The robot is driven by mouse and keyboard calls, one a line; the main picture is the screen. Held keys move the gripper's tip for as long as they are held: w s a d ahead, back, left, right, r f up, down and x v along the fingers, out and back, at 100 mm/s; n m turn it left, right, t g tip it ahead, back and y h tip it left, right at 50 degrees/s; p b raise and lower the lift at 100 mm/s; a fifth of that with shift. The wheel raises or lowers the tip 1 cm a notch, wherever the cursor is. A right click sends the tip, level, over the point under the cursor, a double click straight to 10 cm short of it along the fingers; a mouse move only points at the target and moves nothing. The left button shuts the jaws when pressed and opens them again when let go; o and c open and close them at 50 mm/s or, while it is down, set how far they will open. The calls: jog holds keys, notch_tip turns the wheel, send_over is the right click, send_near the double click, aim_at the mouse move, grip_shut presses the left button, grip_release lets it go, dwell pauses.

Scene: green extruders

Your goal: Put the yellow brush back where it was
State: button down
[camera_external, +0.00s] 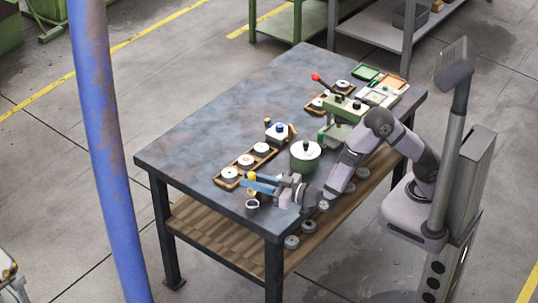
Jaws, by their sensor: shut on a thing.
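My gripper (264,184) is low over the near end of the dark table, pointing left, with its fingers shut. Yellow shows at the fingertips, which I take to be the yellow brush (250,177); most of it is too small or hidden to make out. A long blue piece lies along the fingers; I cannot tell whether it is part of the gripper. A small dark cup (252,207) stands on the table just below the fingertips. I cannot tell whether the brush touches it.
A wooden tray (237,172) with several white round parts lies just behind the gripper. A green pot with a white lid (305,154) stands close to its right. A green press (340,113) and colored bins (382,90) fill the far right. The table's left side is clear.

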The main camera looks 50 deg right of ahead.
jog(key=shift+f, duration=3.4)
jog(key=shift+f, duration=0.1)
jog(key=shift+f+b, duration=0.15)
jog(key=shift+b, duration=0.25)
jog(key=c, duration=1.6)
grip_release()
jog(key=shift+r, duration=0.25)
jog(key=v, duration=1.2)
jog(key=shift+b, duration=0.4)
